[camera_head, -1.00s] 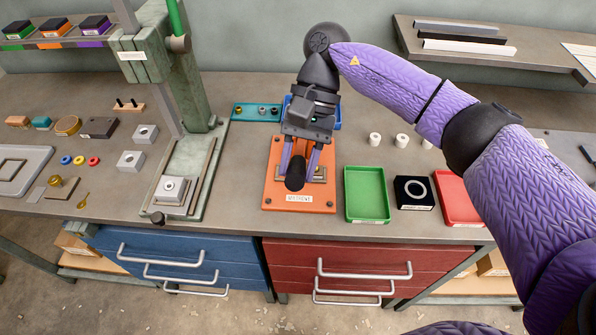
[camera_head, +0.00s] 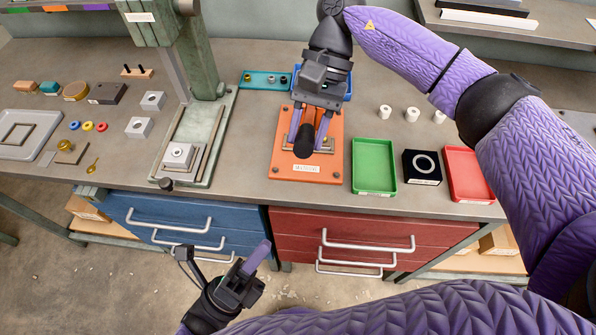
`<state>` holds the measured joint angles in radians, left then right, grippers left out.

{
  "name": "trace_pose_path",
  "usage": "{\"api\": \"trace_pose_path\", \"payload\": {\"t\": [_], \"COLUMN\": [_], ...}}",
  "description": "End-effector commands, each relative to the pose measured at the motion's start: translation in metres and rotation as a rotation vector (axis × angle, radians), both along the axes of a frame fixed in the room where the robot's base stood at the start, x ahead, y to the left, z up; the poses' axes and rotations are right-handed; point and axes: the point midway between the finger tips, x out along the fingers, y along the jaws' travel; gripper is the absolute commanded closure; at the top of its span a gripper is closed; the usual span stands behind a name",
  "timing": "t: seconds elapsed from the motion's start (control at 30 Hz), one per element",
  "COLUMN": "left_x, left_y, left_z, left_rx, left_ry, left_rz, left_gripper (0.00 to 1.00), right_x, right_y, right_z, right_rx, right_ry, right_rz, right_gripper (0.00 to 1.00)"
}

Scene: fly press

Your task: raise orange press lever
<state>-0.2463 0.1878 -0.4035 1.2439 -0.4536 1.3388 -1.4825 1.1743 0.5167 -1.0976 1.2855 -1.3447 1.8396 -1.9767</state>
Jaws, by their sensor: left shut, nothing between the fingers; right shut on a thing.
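The orange press (camera_head: 332,166) sits near the bench's front edge, left of the green tray. Its black lever end (camera_head: 303,146) points toward me over the orange base. My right gripper (camera_head: 308,133) reaches down from above with its purple fingers either side of the black lever, shut on it. The gripper and arm hide most of the press behind it. My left gripper (camera_head: 262,250) is low in the view, in front of the drawers and below the bench top. It is shut and empty, away from the press.
A green tray (camera_head: 392,177), a black block with a ring (camera_head: 421,168) and a red tray (camera_head: 468,174) stand to the right. A tall green press (camera_head: 201,65) stands at the left. Blue drawers (camera_head: 134,219) and red drawers (camera_head: 292,222) have protruding handles below.

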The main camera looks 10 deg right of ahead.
Motion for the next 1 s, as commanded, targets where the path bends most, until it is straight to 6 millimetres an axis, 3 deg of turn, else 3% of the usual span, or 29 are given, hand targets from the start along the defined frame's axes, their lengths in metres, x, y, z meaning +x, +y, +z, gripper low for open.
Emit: {"api": "trace_pose_path", "payload": {"t": [0.17,0.57,0.8,1.0], "left_x": [0.0,0.035,0.06,0.064], "left_y": [-0.013,-0.074,-0.074,-0.074], "left_z": [0.018,0.067,0.088,0.092], "left_rx": [-0.008,-0.009,-0.005,-0.006], "left_ry": [-0.085,-0.079,-0.076,-0.073], "left_rz": [-0.008,-0.007,-0.006,-0.007], "left_gripper": [1.0,1.0,1.0,1.0], "right_x": [0.001,0.001,0.0,0.0], "right_y": [0.0,0.0,0.0,0.0], "right_z": [0.0,0.0,0.0,0.0], "right_rx": [-0.001,-0.001,-0.001,-0.001], "right_ry": [-0.002,-0.002,-0.003,-0.001], "right_rz": [-0.003,-0.003,-0.002,-0.002], "right_gripper": [1.0,1.0,1.0,1.0]}}
